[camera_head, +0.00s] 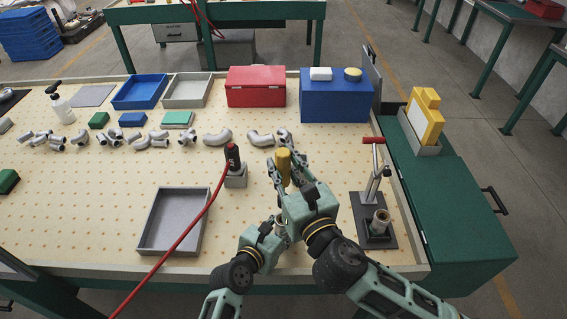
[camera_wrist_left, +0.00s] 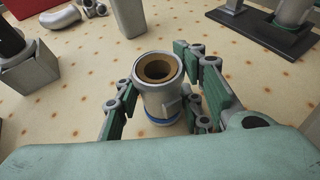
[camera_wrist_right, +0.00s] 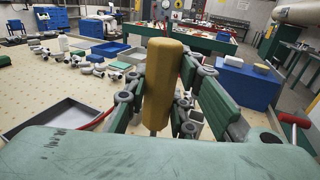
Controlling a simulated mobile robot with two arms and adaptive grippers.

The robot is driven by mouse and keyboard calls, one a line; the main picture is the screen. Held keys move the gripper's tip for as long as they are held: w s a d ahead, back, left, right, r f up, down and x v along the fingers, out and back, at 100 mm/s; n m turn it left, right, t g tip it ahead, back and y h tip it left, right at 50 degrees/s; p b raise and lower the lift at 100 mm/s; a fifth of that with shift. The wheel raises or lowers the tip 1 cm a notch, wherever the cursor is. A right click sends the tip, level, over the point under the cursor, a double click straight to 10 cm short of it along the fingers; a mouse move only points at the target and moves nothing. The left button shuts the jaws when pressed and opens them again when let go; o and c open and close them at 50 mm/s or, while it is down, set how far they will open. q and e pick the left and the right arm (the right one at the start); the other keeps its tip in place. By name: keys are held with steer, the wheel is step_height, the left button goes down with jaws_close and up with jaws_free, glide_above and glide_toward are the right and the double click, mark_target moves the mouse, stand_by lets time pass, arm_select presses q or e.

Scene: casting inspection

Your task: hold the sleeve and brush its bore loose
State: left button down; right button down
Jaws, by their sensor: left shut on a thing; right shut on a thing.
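The sleeve is a silver cylinder with a tan-lined bore and a blue band low down; it shows in the left wrist view (camera_wrist_left: 163,106). My left gripper (camera_wrist_left: 160,110) is shut on it from both sides, and its bore opening faces up. In the head view my left gripper (camera_head: 280,229) is low in the middle, partly covered by my right arm. My right gripper (camera_head: 283,172) is shut on the brush's yellow handle (camera_head: 283,160). The handle (camera_wrist_right: 162,75) stands upright in the right wrist view, with a thin shank below. The bristles are hidden, and the bore looks empty from above.
A stand with a red handle (camera_head: 373,140) is to the right of my right gripper. A black tool (camera_head: 233,157) with a red hose (camera_head: 195,220) stands on a block to the left. An empty grey tray (camera_head: 150,220) lies front left. Several pipe elbows (camera_head: 216,138) lie behind.

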mark_target(286, 187)
steer(key=shift+f, duration=2.35)
steer(key=shift+f, duration=0.2)
steer(key=shift+f, duration=1.55)
steer(key=shift+r, duration=0.15)
steer(key=shift+r, duration=0.95)
steer(key=shift+f, duration=0.1)
steer(key=shift+f, duration=1.05)
steer(key=shift+r, duration=0.25)
steer(key=shift+r, duration=0.9)
